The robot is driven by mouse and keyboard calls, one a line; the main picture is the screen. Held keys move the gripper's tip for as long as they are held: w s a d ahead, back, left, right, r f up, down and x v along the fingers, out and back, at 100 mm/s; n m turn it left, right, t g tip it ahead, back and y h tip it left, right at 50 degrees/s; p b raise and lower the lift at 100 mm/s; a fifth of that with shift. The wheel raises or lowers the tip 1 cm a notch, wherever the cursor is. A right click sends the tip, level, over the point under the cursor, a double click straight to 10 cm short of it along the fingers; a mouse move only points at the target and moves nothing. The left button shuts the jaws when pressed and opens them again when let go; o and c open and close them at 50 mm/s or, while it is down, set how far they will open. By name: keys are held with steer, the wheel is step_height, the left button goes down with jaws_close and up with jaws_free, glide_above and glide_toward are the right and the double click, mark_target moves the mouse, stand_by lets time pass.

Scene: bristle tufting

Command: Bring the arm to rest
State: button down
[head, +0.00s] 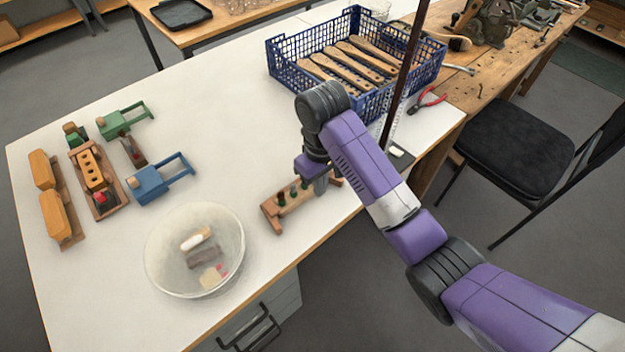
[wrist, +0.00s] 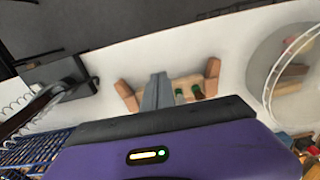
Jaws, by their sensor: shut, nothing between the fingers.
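My gripper (head: 322,186) points down over the near edge of the white table, with my purple arm reaching in from the lower right. Its grey fingers (wrist: 158,92) are together in the wrist view, with nothing between them. A small wooden stand (head: 272,212) with dark green pegs (head: 294,192) is just beside and below the fingers. Its wooden end (wrist: 211,76) also shows in the wrist view. The gripper hides part of the stand, and I cannot tell whether the fingertips touch it.
A clear bowl (head: 160,275) with small pieces stands left of the stand. A blue crate (head: 285,75) of wooden handles is behind my arm. Wooden toys, including a blue one (head: 150,185), lie at the left. Red pliers (head: 428,101) and a black chair (head: 515,145) are at right. The table's middle is clear.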

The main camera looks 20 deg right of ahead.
steer(key=shift+r, duration=0.15)
steer(key=w+a+r+m+t+y, duration=0.1)
steer(key=w+a+r+t, duration=0.2)
steer(key=w+t, duration=0.2)
steer(key=w+a+r+t+y, duration=0.1)
steer(key=w+a+r+t, duration=0.1)
steer(key=w+t, duration=0.25)
steer(key=s+d+r+t, duration=0.1)
steer(key=s+d, duration=0.1)
steer(key=s, duration=1.3)
steer(key=s+d+r+m+t+h, duration=0.1)
steer(key=s+r+t, duration=0.1)
steer(key=s, duration=1.4)
steer(key=s+d+r+m+t+h+b, duration=0.1)
steer(key=s+d+r+t, duration=0.1)
steer(key=s, duration=1.3)
steer(key=shift+s+d+r, duration=0.2)
steer(key=shift+s+d, duration=0.05)
steer(key=shift+d, duration=0.05)
